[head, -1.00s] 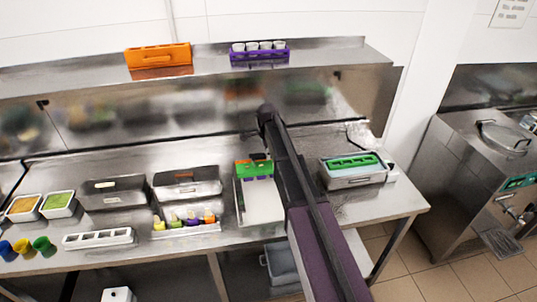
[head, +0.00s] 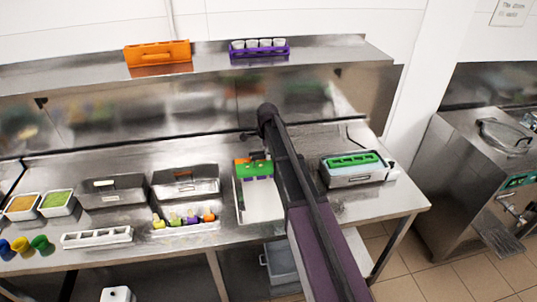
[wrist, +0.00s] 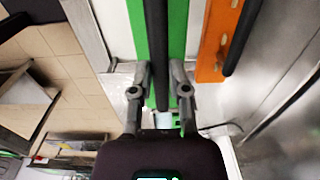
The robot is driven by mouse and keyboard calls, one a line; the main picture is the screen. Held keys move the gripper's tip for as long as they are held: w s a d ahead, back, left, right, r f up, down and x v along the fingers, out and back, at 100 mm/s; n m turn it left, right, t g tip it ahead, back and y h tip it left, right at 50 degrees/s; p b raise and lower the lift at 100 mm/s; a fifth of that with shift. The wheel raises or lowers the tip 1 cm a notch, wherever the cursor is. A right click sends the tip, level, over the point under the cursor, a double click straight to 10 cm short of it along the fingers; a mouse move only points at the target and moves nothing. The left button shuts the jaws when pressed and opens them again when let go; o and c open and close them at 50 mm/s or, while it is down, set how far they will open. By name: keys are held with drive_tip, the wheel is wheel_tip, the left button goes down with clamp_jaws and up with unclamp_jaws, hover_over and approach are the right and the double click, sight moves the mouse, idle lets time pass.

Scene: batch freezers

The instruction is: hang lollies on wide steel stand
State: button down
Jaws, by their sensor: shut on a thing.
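My gripper (wrist: 162,72) is shut on the black handle bar (wrist: 157,40) of a green lolly holder (wrist: 178,30). In the head view the green holder (head: 258,170) is partly behind my arm, over the back of a pale, steel-rimmed tray or stand (head: 238,208). Purple lollies (head: 258,178) show at its underside. An orange holder (head: 240,161) is just behind it. In the wrist view the orange holder (wrist: 212,50), with its own black bar, lies to the right, parallel to the green one. Whether the green holder rests on the stand or hangs above it cannot be told.
A steel container with a green mould (head: 355,160) stands right on the counter. Left are steel bins (head: 185,183), a rack of coloured pieces (head: 185,227) and a white rack (head: 97,237). The shelf holds an orange carrier (head: 157,54) and a purple rack of cups (head: 259,50).

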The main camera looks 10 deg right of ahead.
sight(268, 165)
drive_tip(key=shift+f+b, duration=2.8)
drive_tip(key=shift+f, duration=0.1)
idle(2.6)
idle(0.3)
drive_tip(key=c, duration=0.5)
unclamp_jaws()
drive_tip(key=shift+c, duration=0.2)
drive_tip(key=shift+r, duration=0.15)
